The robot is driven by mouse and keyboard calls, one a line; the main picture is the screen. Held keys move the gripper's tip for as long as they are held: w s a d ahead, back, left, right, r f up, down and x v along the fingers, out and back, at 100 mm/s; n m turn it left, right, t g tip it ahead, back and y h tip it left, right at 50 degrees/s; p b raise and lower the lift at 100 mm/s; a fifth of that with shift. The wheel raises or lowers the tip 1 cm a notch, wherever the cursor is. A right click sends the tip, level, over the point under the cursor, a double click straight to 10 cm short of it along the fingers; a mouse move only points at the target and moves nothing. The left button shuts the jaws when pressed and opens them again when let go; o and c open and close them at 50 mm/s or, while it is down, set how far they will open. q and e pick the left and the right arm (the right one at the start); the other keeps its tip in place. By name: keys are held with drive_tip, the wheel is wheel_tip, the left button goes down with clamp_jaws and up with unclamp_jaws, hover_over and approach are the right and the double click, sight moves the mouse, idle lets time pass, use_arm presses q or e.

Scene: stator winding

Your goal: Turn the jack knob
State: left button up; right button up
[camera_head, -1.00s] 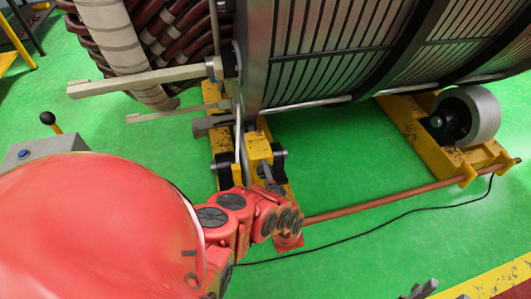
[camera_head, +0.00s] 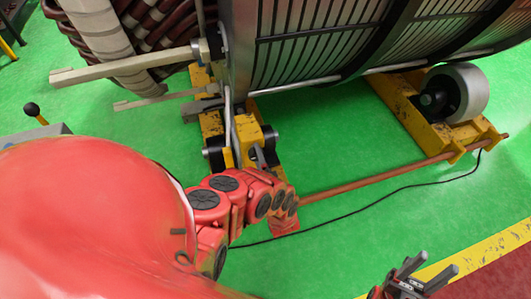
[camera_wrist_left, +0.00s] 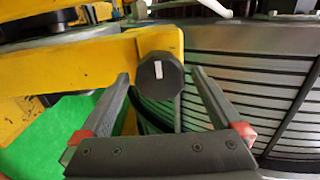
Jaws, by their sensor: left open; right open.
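The jack knob (camera_wrist_left: 160,75), dark and many-sided with a white mark on its face, sits at the end of a yellow jack part (camera_wrist_left: 75,65) in the left wrist view. My left gripper (camera_wrist_left: 160,82) is open, with one finger to each side of the knob and visible gaps between. I cannot tell whether the fingertips reach as deep as the knob. In the head view my left gripper (camera_head: 258,158) is at the yellow jack (camera_head: 246,132), largely behind my red arm, and the knob is hidden. My right gripper (camera_head: 430,268) is open and empty at the bottom right.
The large stator (camera_head: 300,45) stands above the yellow roller frame (camera_head: 415,110), close to the jack. A reddish bar (camera_head: 380,175) runs low along the frame. A black cable (camera_head: 400,190) lies on the green floor (camera_head: 340,225), which is clear near my right gripper.

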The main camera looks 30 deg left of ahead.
use_arm(q)
drive_tip(key=v, duration=1.6)
drive_tip(key=shift+p, duration=0.45)
